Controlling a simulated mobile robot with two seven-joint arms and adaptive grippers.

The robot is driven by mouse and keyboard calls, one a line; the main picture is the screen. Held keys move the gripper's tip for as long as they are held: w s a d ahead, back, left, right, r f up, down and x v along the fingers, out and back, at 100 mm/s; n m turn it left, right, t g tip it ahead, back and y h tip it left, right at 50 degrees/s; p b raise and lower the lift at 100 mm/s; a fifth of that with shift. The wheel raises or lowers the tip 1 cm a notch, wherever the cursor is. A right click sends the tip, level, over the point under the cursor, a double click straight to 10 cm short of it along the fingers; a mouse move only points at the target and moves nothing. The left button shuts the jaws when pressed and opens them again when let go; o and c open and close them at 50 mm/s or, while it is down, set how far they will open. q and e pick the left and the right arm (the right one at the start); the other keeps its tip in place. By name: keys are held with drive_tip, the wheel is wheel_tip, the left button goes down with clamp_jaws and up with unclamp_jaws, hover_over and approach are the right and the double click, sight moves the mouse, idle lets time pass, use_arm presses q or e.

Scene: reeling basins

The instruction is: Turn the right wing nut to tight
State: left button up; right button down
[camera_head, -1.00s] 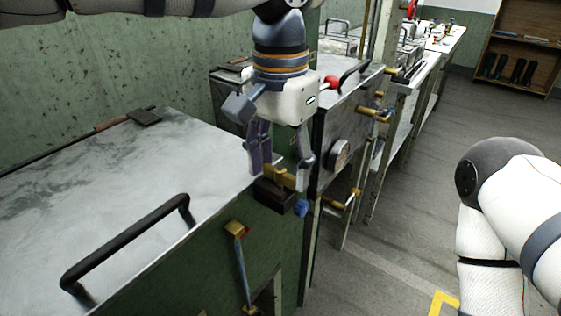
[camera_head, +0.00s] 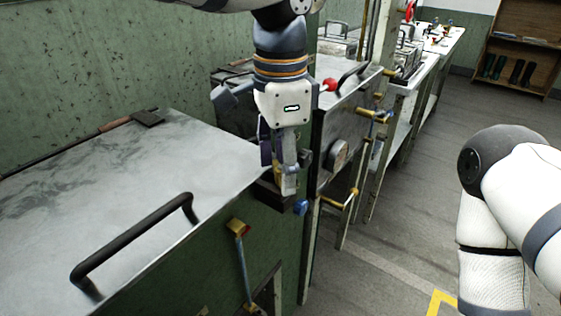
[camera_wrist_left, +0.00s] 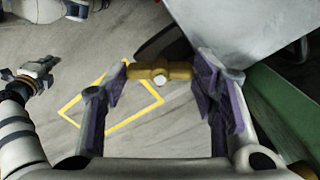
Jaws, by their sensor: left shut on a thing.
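The brass wing nut (camera_wrist_left: 172,73) has two wings and a pale round centre. It sits between the purple-lined fingers of my left gripper (camera_head: 281,180), which is shut on it. In the head view the fingers hide most of the nut. It is over a dark block (camera_head: 268,194) at the near bench's right corner. My right arm is at the right of the head view, its gripper out of frame. At the left of the left wrist view, what looks like my right gripper (camera_wrist_left: 36,76) is too small to read.
The near bench's metal top (camera_head: 110,190) carries a black handle (camera_head: 135,238). A blue knob (camera_head: 301,208) is just below the block. A second bench with a round dial (camera_head: 337,160) stands close behind. The floor (camera_head: 400,230) to the right is open.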

use_arm(q)
drive_tip(key=m, duration=0.5)
drive_tip(key=shift+m, duration=0.3)
drive_tip(key=m, duration=0.4)
drive_tip(key=shift+f+m, duration=0.1)
drive_tip(key=shift+m, duration=0.6)
drive_tip(key=o, duration=1.2)
drive_tip(key=shift+c, duration=0.2)
wheel_tip(320, 180, up, 12)
